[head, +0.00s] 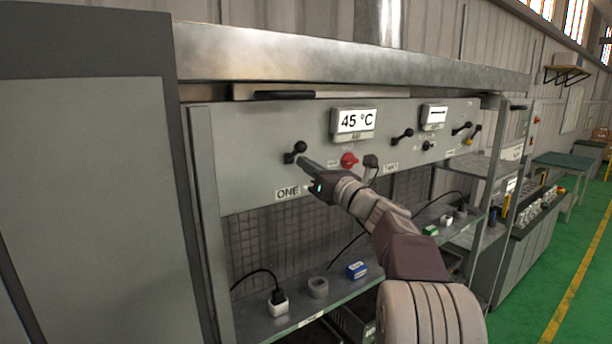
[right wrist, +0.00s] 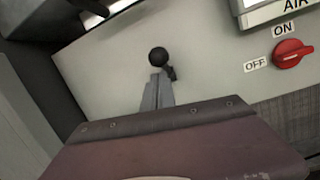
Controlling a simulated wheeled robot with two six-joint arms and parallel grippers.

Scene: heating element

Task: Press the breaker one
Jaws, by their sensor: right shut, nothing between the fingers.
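The breaker one is a black ball-ended lever (head: 296,151) on the grey panel, above the "ONE" label (head: 288,193). In the right wrist view its black ball (right wrist: 158,57) shows just beyond my fingertips. My right gripper (head: 304,162) is shut and empty, its tips at the lever's lower right in the head view. In the right wrist view the gripper (right wrist: 157,78) overlaps the lower part of the lever; I cannot tell whether they touch. My left gripper is not in view.
A red knob (head: 349,160) marked ON and OFF in the right wrist view (right wrist: 291,53) sits right of the lever. A display (head: 354,121) reads 45 °C. Other levers (head: 403,136) are further right. A shelf below holds a plug (head: 278,302) and a blue box (head: 357,270).

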